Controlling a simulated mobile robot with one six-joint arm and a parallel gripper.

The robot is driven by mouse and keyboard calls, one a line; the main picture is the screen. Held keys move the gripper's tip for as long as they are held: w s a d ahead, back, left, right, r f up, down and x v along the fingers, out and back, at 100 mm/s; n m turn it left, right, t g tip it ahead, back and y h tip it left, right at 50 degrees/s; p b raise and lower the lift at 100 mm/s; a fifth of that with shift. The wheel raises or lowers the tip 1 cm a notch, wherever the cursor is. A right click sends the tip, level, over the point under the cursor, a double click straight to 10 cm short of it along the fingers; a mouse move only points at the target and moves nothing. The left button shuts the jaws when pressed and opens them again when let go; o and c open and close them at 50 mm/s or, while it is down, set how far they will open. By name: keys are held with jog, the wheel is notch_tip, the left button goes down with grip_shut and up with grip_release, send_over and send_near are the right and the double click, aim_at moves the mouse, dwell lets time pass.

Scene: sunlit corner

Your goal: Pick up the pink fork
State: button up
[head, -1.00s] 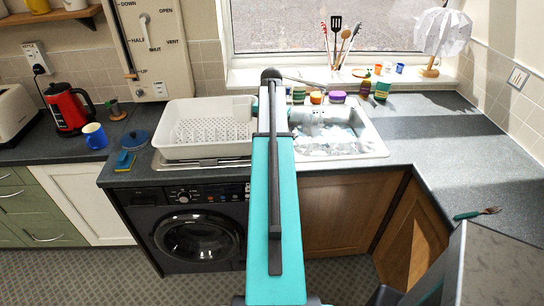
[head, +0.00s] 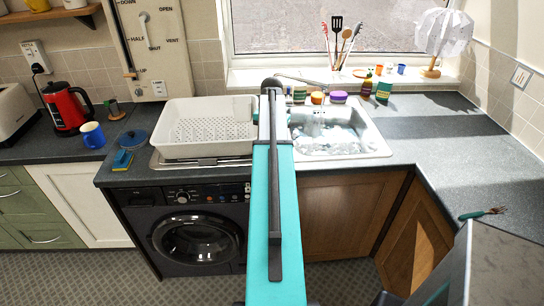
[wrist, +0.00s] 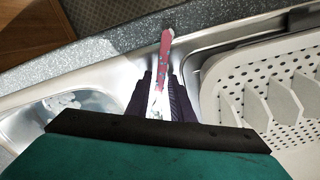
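A fork with a patterned pink handle (wrist: 165,50) shows in the wrist view, on or just above the metal strip between the sink bowl and the dish rack. Its handle points towards the worktop's front edge. Its metal end lies between the dark fingers of my gripper (wrist: 160,85). The fingers are close on both sides of it; I cannot tell whether they touch it. In the head view my own arm hides the gripper and this fork.
The white dish rack (head: 207,112) stands left of the arm and the foamy sink (head: 345,135) right. A teal-handled fork (head: 480,213) lies on the right worktop. Several pots line the sink's back edge. A blue mug (head: 92,135) and sponge (head: 122,160) are farther left.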

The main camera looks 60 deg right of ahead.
jog(key=shift+f, duration=0.5)
jog(key=shift+c, duration=0.4)
grip_shut()
